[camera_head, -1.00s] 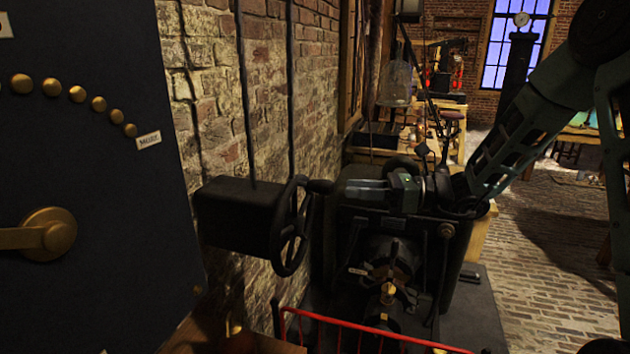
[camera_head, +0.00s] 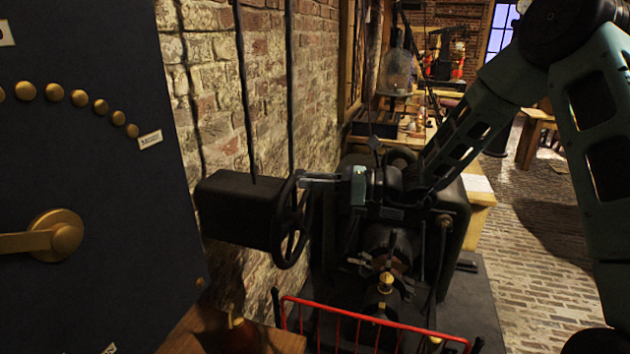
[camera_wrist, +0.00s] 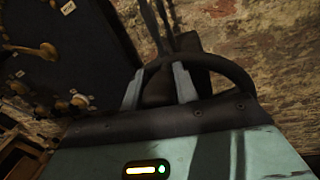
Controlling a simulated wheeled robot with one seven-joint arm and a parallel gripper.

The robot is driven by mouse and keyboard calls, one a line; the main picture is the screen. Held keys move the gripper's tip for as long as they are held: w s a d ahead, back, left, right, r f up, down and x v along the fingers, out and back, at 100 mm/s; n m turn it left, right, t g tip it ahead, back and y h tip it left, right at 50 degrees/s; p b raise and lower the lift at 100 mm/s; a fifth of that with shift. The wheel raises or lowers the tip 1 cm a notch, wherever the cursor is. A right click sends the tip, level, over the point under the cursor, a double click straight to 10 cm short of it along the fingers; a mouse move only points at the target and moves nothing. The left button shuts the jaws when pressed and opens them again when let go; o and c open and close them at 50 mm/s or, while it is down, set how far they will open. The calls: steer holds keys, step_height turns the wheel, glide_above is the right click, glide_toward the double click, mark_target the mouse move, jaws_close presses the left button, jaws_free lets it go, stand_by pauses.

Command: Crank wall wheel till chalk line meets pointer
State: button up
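The black wall wheel (camera_head: 287,245) stands on the right end of a dark box (camera_head: 238,209) against the brick wall. A dark crank handle sticks out near its rim; in the wrist view the handle (camera_wrist: 157,90) lies between my two pale fingers. My gripper (camera_head: 307,180) reaches in from the right at the upper part of the wheel. Its fingers stand apart, one on each side of the handle; I cannot tell whether they press on it. The wheel's rim (camera_wrist: 233,73) curves to the right in the wrist view. I cannot make out a chalk line or a pointer.
A dark panel (camera_head: 90,220) with brass studs and a brass lever (camera_head: 45,238) fills the left. A black machine (camera_head: 385,250) stands below my arm, behind a red rail (camera_head: 350,312). Two rods (camera_head: 291,90) run up the wall from near the box. Brick floor (camera_head: 530,270) is open at right.

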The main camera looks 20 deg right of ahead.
jaws_close()
steer(key=shift+w+d, duration=0.1)
